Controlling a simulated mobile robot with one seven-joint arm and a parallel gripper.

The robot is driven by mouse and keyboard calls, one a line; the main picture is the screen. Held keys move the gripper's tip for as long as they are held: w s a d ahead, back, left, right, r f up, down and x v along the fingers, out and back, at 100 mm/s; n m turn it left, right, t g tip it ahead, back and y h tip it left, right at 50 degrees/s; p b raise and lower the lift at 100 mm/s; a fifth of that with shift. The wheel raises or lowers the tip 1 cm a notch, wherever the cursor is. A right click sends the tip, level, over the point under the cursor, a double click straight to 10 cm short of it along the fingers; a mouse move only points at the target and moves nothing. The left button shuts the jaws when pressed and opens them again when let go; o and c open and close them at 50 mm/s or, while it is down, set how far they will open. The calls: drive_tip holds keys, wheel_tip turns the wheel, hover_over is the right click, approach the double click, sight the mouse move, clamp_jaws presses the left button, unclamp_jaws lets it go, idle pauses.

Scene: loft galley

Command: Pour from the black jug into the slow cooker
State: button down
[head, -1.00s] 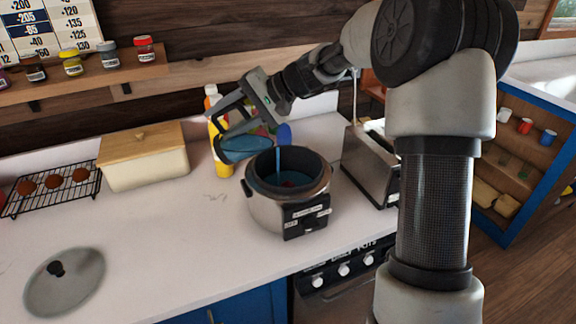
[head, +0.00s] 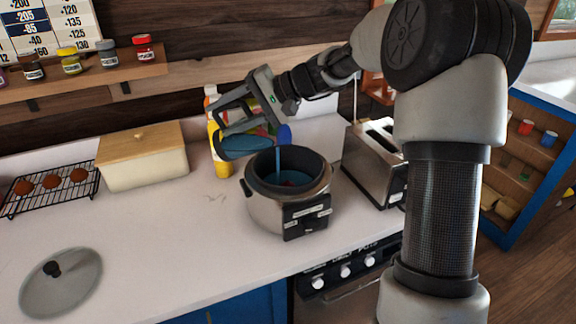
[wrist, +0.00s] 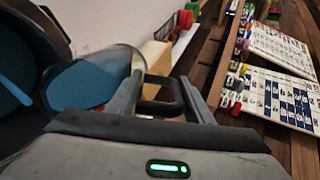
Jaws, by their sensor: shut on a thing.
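The jug (head: 238,147) is see-through with blue liquid in it and a black handle. It is tipped over the slow cooker, its mouth to the right. My gripper (head: 222,115) is shut on the handle, above and left of the cooker. In the wrist view the handle (wrist: 168,103) sits between the fingers, with the jug body (wrist: 90,82) to the left.
The lid (head: 80,285) lies on the counter at front left. A toaster (head: 372,175) stands close right of the cooker. A bread box (head: 140,165) and a rack (head: 50,200) are at left. The counter between is clear.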

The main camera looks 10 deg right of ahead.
sight(256, 114)
drive_tip(key=shift+s+d+y+b, duration=0.15)
drive_tip(key=shift+d+y+b, duration=0.4)
drive_tip(key=shift+b, duration=0.75)
drive_tip(key=shift+s+d+t+y+b, duration=0.25)
drive_tip(key=shift+d+y+b, duration=0.35)
drive_tip(key=shift+b, duration=0.45)
drive_tip(key=shift+s+d+t+y+b, duration=0.25)
drive_tip(key=shift+d+y+b, duration=0.1)
drive_tip(key=shift+d+b, duration=0.55)
drive_tip(key=shift+s+d+r+y+b, duration=0.15)
drive_tip(key=shift+d+r+y+b, duration=0.3)
drive_tip(key=shift+b, duration=0.5)
